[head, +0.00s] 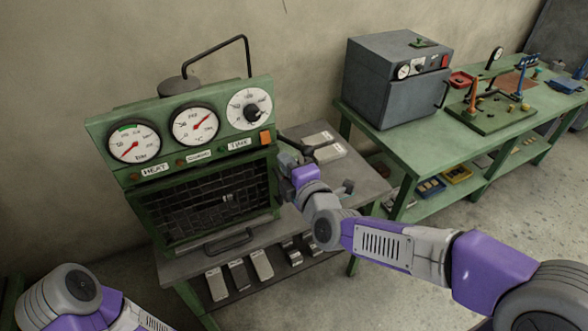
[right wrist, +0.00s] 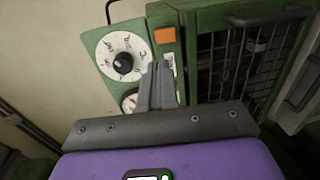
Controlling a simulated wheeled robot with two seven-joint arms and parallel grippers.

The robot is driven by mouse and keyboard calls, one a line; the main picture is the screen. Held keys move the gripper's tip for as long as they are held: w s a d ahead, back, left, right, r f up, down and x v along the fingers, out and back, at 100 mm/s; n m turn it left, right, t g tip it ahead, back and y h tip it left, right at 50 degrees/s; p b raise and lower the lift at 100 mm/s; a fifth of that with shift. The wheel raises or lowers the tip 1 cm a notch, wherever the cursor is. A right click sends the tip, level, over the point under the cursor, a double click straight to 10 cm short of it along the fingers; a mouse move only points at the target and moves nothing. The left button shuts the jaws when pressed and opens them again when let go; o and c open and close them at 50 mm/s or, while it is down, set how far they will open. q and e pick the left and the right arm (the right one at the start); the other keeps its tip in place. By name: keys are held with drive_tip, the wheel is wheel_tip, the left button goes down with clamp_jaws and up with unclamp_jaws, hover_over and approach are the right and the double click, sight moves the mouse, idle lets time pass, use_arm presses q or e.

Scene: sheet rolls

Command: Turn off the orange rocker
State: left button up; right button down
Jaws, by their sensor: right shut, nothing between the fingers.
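The orange rocker (head: 265,137) is a small square switch at the right end of the green oven's upper panel, below the right-hand dial. In the right wrist view the orange rocker (right wrist: 165,35) shows clear above my fingertips. My right gripper (head: 287,142) is beside the panel's right edge, just right of the rocker, and shut with nothing in it. In the right wrist view my right gripper (right wrist: 162,66) points toward the panel, its tips near the rocker; I cannot tell if they touch the panel. Only links of my left arm show at the lower left.
The green oven (head: 165,180) has two gauges, a dial knob (head: 251,110) and a dark mesh door with a handle (head: 228,240). It stands on a grey bench (head: 185,268). A grey box oven (head: 395,85) stands on the green bench (head: 395,146) at right.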

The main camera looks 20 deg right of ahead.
drive_tip(key=shift+s+d+r, duration=0.15)
drive_tip(key=shift+s, duration=0.75)
drive_tip(key=shift+s+d+r, duration=0.1)
drive_tip(key=shift+s, duration=0.75)
wheel_tip(320, 180, down, 28)
drive_tip(key=a+m+g, duration=0.3)
drive_tip(key=m+g, duration=0.5)
drive_tip(key=m, duration=0.2)
drive_tip(key=s+a+f+m+g+y, duration=0.1)
drive_tip(key=s+f+m+g, duration=0.3)
drive_tip(key=s+f, duration=0.5)
drive_tip(key=s+a+f+m+g+y, duration=0.1)
drive_tip(key=s+f+m+g, duration=0.3)
drive_tip(key=s+f+m, duration=0.4)
wheel_tip(320, 180, down, 4)
drive_tip(key=shift+s+a+r, duration=0.25)
drive_tip(key=shift+s+a, duration=0.45)
drive_tip(key=shift+a, duration=0.1)
